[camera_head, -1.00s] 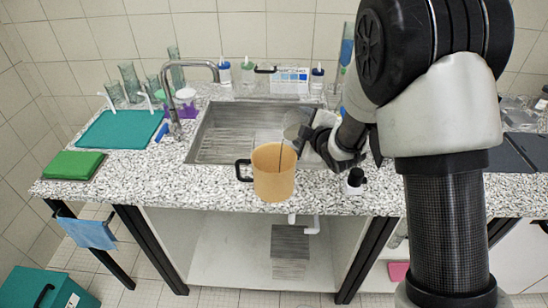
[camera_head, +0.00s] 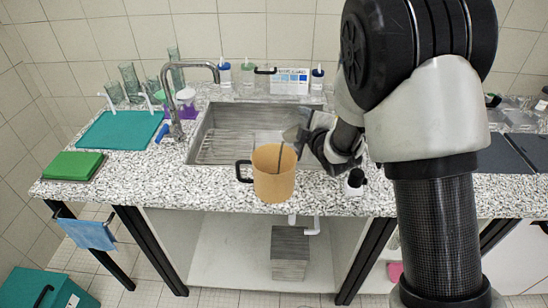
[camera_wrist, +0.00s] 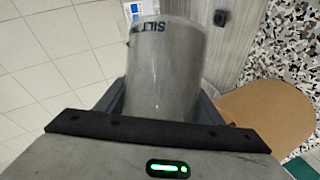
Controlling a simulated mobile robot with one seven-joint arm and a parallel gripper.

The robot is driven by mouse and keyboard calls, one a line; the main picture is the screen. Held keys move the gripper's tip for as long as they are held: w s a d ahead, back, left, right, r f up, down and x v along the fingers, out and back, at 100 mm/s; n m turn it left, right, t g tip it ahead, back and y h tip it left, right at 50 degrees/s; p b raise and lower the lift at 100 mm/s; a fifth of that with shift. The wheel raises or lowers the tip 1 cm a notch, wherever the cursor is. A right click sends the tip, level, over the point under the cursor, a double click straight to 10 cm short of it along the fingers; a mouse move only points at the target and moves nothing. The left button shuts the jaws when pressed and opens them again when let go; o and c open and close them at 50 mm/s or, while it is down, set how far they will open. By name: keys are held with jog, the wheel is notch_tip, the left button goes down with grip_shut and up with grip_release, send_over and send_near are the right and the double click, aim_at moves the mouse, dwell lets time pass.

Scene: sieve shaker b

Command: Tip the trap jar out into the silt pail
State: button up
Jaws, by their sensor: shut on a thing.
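The trap jar is a clear grey cylinder marked "SILT" (camera_wrist: 163,80) in the wrist view. My gripper (camera_wrist: 160,108) is shut around it, with a finger on each side. The silt pail, a tan-orange pail with a black handle (camera_head: 274,178), stands upright at the counter's front edge. In the head view my gripper (camera_head: 308,140) is above and right of the pail's rim. The jar is tilted there and mostly hidden. A thin dark line shows at the pail's mouth; I cannot tell whether it is pouring silt.
The steel sink (camera_head: 228,148) lies behind the pail, with a tap (camera_head: 178,105) at its left. A teal mat (camera_head: 120,130) and a green block (camera_head: 73,166) lie on the left.

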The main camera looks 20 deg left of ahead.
aim_at(293, 122)
jog(key=shift+r+n+p, duration=0.3)
jog(key=shift+r+n, duration=0.1)
jog(key=shift+r, duration=0.05)
dwell(1.1)
jog(key=shift+s+a+r+n+t+h+b, duration=0.3)
jog(key=shift+s+a+r+n+t+b, duration=0.3)
jog(key=shift+b, duration=0.75)
dwell(0.7)
jog(key=shift+s+a+f+n+t+b, duration=0.2)
jog(key=shift+f+n+t+b, duration=0.3)
jog(key=shift+b, duration=0.95)
jog(key=shift+s+a+r+n+h+b, duration=0.2)
jog(key=shift+r+n+h+b, duration=0.15)
jog(key=shift+r+n, duration=0.25)
dwell(0.8)
